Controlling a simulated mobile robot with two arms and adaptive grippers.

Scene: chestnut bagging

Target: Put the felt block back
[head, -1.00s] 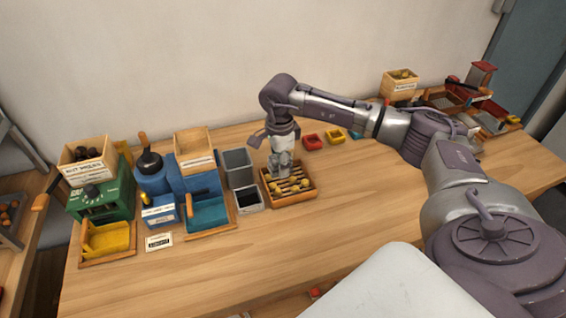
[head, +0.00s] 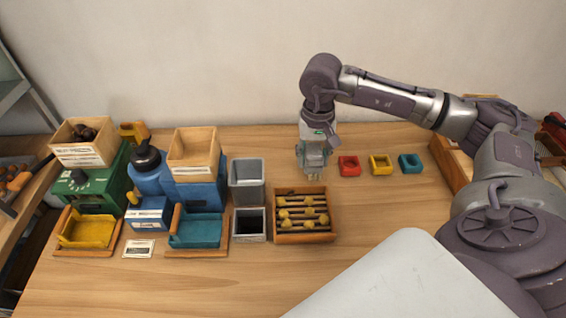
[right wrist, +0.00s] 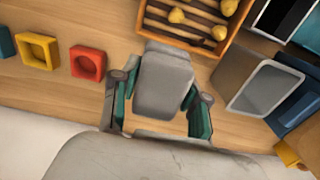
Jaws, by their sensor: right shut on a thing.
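My right gripper (head: 313,168) points down over the back of the table, behind and slightly right of the slatted wooden tray. In the right wrist view, its green-padded fingers (right wrist: 160,100) are shut on a grey block with rounded edges, which looks like the felt block (right wrist: 163,85). In the head view the fingers mostly hide the block, and I cannot tell whether it touches the table. The slatted tray (head: 304,239) holds several yellowish nuts; it also shows in the right wrist view (right wrist: 208,48). My left gripper is not in view.
Red (head: 349,167), yellow (head: 381,165) and teal (head: 410,164) holders stand right of the gripper. Left of the tray are a tall grey bin (head: 247,183), a short dark-filled bin (head: 250,224), and blue and green machines.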

